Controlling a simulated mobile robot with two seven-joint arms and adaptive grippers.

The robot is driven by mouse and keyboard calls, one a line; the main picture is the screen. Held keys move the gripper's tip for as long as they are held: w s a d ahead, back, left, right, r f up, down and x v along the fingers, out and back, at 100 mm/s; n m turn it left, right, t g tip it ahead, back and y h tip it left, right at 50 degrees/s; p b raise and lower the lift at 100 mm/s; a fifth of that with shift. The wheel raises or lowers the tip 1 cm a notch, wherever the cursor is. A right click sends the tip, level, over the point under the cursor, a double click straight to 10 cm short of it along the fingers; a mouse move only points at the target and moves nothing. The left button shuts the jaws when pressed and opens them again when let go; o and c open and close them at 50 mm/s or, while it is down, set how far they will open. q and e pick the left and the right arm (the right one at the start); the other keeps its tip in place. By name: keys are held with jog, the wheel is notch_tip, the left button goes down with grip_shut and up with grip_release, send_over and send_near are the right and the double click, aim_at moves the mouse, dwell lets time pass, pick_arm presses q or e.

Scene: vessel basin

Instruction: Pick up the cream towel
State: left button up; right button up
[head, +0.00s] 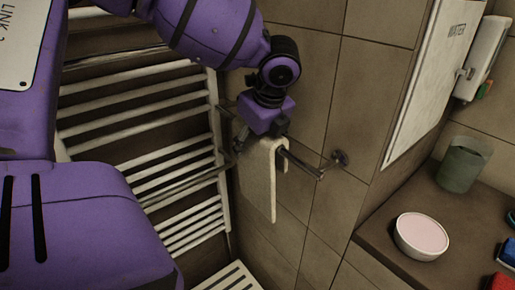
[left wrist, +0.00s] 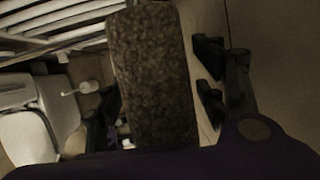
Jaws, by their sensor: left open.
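The cream towel (head: 260,183) hangs folded over a dark wall rail (head: 305,167) in the middle of the head view. In the left wrist view the towel (left wrist: 152,75) looks dark and textured and stands upright in the centre. My left gripper (head: 260,138) is right above the towel's top fold, with open fingers on either side of it. In the left wrist view dark fingers show to the left and right of the towel, with a gap visible on the right. My right gripper is not in view.
A white ladder-style towel radiator (head: 172,188) stands left of the towel. At right a brown counter (head: 385,234) holds a white bowl with pink contents (head: 422,236) and a green-grey cup (head: 462,164). A tiled wall (head: 325,95) is close behind the rail.

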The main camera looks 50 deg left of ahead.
pick_arm(q)
jog(key=shift+f, duration=0.2)
dwell(0.4)
jog(key=c, duration=1.4)
jog(key=shift+o, duration=0.2)
